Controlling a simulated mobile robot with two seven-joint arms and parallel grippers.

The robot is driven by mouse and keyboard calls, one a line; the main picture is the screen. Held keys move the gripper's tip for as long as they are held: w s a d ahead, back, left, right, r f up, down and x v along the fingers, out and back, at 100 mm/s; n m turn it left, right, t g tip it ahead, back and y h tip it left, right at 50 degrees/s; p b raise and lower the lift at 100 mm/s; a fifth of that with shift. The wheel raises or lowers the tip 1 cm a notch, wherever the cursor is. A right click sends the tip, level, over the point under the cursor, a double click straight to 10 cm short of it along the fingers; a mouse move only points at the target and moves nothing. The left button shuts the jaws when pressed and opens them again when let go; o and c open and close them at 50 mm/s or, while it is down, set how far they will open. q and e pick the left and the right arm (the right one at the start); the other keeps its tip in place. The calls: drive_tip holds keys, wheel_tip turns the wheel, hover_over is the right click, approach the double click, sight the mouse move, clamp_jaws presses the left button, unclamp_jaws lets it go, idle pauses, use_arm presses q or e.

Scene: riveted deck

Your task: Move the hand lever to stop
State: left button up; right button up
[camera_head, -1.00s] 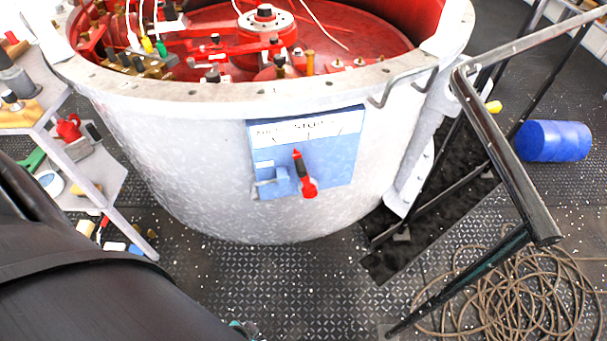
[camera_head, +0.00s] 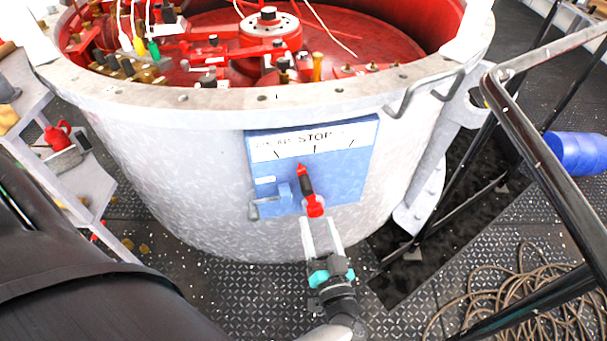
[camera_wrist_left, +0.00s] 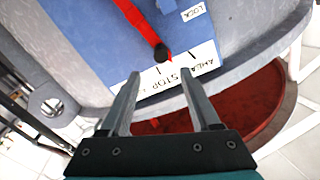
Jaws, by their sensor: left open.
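The hand lever (camera_head: 305,184), red with a black middle section, is mounted on a blue panel (camera_head: 348,178). Its red tip points up and slightly left, between the left tick and the middle tick under the word STOP on the white label strip (camera_head: 315,140). My left gripper (camera_head: 320,222) is open and empty, just below the lever's lower red end. In the left wrist view, the open fingers (camera_wrist_left: 160,78) reach toward the panel, with the lever (camera_wrist_left: 140,24) and its dark knob beyond them. I cannot tell whether they touch anything. My right gripper is not in view.
The panel sits on a large grey drum (camera_head: 180,165) with red machinery inside. Black railings (camera_head: 545,165) and coiled rope (camera_head: 520,300) are at right. A shelf with a red can (camera_head: 58,136) stands at left.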

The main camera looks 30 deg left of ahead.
sight(303, 177)
use_arm(q)
drive_tip(key=b+x, duration=0.4)
drive_tip(key=x, duration=1)
drive_tip(key=shift+s+f, duration=0.1)
drive_tip(key=shift+w+a+b, duration=0.3)
drive_tip(key=shift+w+a, duration=0.15)
drive_tip(key=shift+a, duration=0.05)
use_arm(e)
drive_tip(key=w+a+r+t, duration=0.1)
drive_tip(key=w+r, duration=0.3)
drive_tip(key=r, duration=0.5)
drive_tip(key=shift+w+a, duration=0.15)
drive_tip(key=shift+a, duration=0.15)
use_arm(q)
clamp_jaws()
